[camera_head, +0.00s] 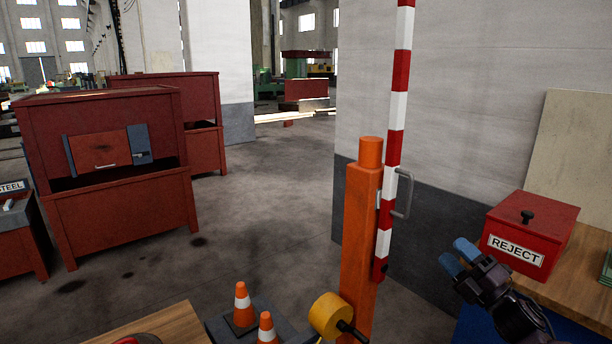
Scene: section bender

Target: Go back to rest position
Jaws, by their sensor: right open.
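My right gripper (457,257) is at the lower right, its blue-tipped fingers pointing up and left. It is open, with nothing seen between the fingers. It is left of the red REJECT box (530,232) and apart from it in the picture. The box stands on a wooden bench top (585,262) with its lid on. My left gripper is not in view.
An orange post (358,250) with a raised red-and-white barrier pole (396,112) stands left of my right gripper. Traffic cones (243,304) and a yellow drum-shaped part (328,315) are at the bottom. Red cabinets (115,215) stand left. The middle floor (262,220) is clear.

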